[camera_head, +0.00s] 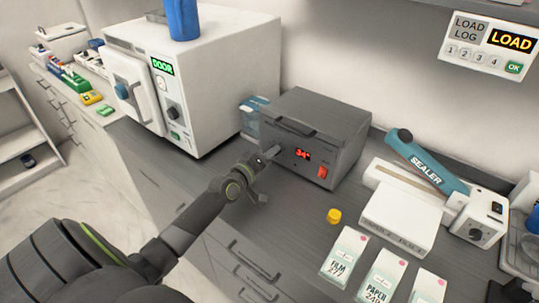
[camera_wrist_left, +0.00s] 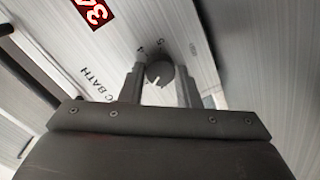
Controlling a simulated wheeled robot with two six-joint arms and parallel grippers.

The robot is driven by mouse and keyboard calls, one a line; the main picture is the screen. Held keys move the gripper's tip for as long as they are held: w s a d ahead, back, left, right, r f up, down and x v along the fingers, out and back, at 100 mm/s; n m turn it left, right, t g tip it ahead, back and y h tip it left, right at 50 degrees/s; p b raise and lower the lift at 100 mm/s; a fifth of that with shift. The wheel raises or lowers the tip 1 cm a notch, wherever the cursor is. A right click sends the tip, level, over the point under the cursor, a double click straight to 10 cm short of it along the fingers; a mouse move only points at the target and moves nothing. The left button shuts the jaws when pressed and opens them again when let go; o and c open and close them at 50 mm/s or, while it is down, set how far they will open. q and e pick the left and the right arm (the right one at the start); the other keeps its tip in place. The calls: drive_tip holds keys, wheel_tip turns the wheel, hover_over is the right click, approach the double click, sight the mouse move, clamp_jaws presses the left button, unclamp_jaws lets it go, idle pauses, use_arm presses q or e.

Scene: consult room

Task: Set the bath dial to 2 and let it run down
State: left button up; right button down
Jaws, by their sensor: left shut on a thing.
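The bath (camera_head: 330,115) is a dark grey box with a lid on the counter. Its red display (camera_head: 303,154) reads 34, and a red switch (camera_head: 322,172) sits to the right of it. My left gripper (camera_head: 272,152) is at the left of the bath's front. In the left wrist view its two fingers are closed on either side of the round grey dial (camera_wrist_left: 160,73). A pale pointer mark shows on the dial, with small numbers around it. I cannot read the dial's setting. A dark shape at the bottom right corner may be part of my right gripper (camera_head: 512,290).
A white autoclave (camera_head: 210,85) showing DOOR stands left of the bath. A sealer (camera_head: 430,165) with a blue arm is at the right. A LOAD panel (camera_head: 490,45) hangs on the wall.

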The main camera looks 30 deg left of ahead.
use_arm(q)
drive_tip(key=shift+f+m, duration=0.15)
drive_tip(key=shift+m, duration=0.35)
drive_tip(key=o, duration=1)
drive_tip(key=shift+c, duration=0.2)
drive_tip(key=shift+s, duration=0.5)
drive_tip(key=s+p, duration=0.1)
drive_tip(key=s, duration=0.4)
drive_tip(key=s+r+p, duration=0.1)
drive_tip(key=s, duration=0.5)
drive_tip(key=s+a+p, duration=0.1)
drive_tip(key=s, duration=0.4)
drive_tip(key=shift+s+a+r, duration=0.1)
drive_tip(key=shift+s+r, duration=0.05)
drive_tip(key=shift+s, duration=0.1)
